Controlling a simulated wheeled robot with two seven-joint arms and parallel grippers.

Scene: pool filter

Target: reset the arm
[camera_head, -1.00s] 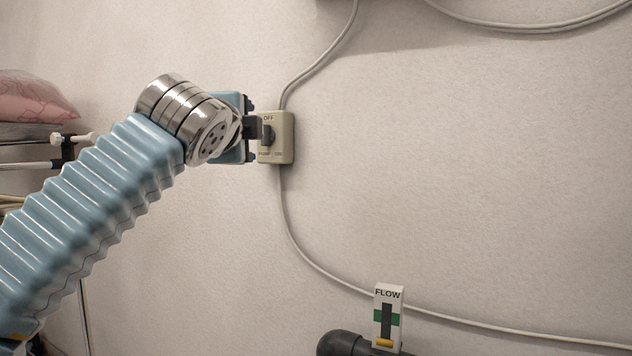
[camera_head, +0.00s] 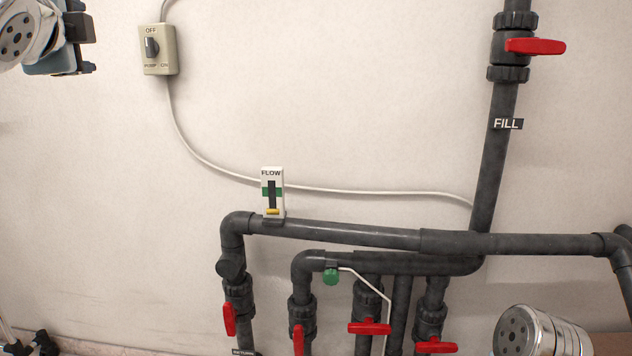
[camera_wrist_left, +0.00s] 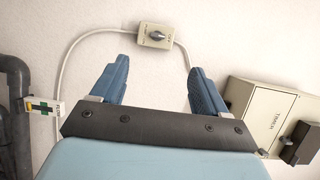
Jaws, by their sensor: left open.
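My left gripper (camera_head: 88,42) is at the upper left of the head view, beside the beige pump switch box (camera_head: 166,62) and apart from it. In the left wrist view my left gripper (camera_wrist_left: 160,66) is open, with two blue fingers spread and nothing between them. The switch box (camera_wrist_left: 154,36) shows beyond the fingers on the wall. Its dark knob (camera_head: 152,47) stands about upright under the OFF label. A silver joint of my right arm shows at the lower right of the head view; its gripper is out of view.
A FLOW gauge (camera_head: 272,193) stands on dark pipes (camera_head: 340,235) with several red-handled valves. A FILL pipe (camera_head: 492,160) rises at the right. In the wrist view a beige cabinet (camera_wrist_left: 265,115) is at the right.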

